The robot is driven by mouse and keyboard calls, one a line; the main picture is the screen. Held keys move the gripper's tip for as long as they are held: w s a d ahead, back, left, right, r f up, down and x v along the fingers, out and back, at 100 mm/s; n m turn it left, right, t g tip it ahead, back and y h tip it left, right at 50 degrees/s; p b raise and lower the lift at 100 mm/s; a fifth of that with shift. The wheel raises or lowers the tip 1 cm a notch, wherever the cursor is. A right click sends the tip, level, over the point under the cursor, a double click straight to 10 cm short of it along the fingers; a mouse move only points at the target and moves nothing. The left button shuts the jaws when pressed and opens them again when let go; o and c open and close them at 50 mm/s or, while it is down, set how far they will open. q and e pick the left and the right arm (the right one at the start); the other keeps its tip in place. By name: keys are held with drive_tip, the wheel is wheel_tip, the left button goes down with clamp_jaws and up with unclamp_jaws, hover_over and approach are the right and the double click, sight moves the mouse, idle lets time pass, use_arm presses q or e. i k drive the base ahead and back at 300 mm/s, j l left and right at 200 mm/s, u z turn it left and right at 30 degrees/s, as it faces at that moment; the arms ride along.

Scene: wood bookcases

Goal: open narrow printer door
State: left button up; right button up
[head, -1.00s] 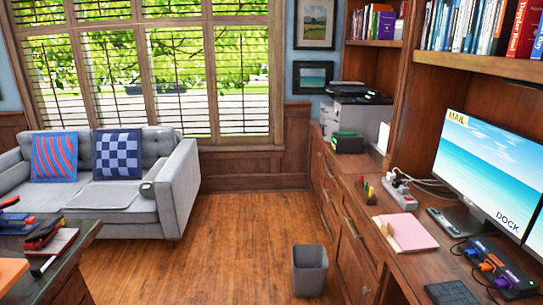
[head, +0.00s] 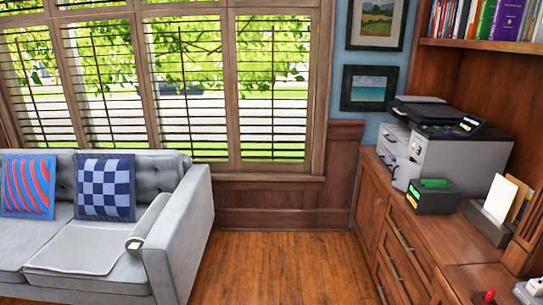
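The printer (head: 445,148) stands on the wooden counter in the back right corner. It is grey and white with a dark top and a small control panel (head: 470,124). Its white, narrow front side (head: 399,155) faces left, toward the room. I cannot make out for sure which panel there is the narrow door, and nothing on it looks swung open. Neither of my grippers shows in the head view.
The counter (head: 455,237) has drawers below and holds a black box with green on top (head: 432,196) and a paper holder (head: 487,225). A grey sofa (head: 180,235) stands at left. The wood floor (head: 285,265) between is clear.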

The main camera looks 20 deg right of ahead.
sight(405, 171)
drive_tip(key=i+j+z, duration=0.2)
drive_tip(key=i, duration=0.35)
drive_tip(key=i+j+z, duration=0.2)
drive_tip(key=i, duration=0.3)
